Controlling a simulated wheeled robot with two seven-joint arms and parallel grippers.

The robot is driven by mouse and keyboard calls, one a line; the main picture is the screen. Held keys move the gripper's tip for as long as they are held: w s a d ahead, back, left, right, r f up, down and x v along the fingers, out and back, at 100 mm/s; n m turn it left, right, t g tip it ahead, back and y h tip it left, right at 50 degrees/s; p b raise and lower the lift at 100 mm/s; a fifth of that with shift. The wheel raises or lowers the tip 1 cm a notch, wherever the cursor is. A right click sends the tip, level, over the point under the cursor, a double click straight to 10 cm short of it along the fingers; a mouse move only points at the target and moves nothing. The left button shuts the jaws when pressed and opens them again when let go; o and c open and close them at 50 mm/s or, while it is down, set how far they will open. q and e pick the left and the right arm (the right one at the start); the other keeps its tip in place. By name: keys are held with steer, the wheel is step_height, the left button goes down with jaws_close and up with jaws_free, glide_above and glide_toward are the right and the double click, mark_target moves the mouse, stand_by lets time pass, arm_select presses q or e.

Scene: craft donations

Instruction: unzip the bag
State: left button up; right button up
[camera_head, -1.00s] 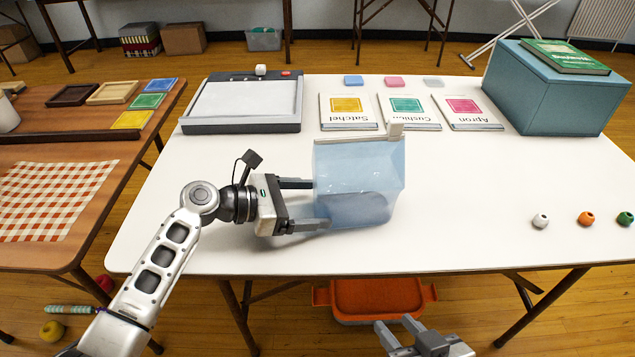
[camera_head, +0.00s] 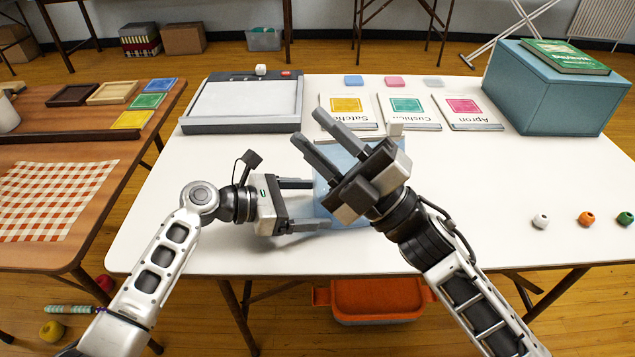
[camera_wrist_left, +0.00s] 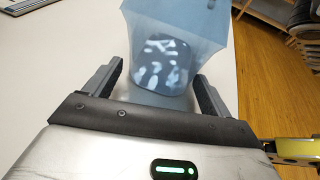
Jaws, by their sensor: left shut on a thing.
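The bag (camera_head: 323,204) is translucent pale blue and stands on the white table (camera_head: 480,200). Its pale zip slider (camera_head: 396,130) shows at the right end of its top edge. My left gripper (camera_head: 312,205) is shut on the bag from its left side, one finger on each face. In the left wrist view the bag (camera_wrist_left: 205,30) sits between both fingers, with a dark shape inside. My right gripper (camera_head: 306,128) is open and empty, in front of the bag in the head view. It hides most of the bag; I cannot tell whether it touches it.
A light board (camera_head: 243,102) lies behind left. Several cards, including a Satchel card (camera_head: 347,105), lie behind the bag. A teal box (camera_head: 545,95) with a green book (camera_head: 565,57) stands at back right. Small beads (camera_head: 585,218) lie at right. The right-middle table is clear.

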steer(key=s+a+r+n+g, duration=0.2)
steer(key=a+n+g, duration=0.3)
steer(key=n+g, duration=1.05)
steer(key=n+t+h, duration=0.3)
steer(key=n+h, duration=0.9)
steer(key=h, duration=0.6)
glide_toward(399, 120)
steer(key=f, duration=0.1)
steer(key=shift+x, duration=3.6)
steer(key=shift+a+f, duration=0.15)
steer(key=shift+f, duration=0.05)
steer(key=c, duration=0.6)
steer(key=shift+c, duration=0.2)
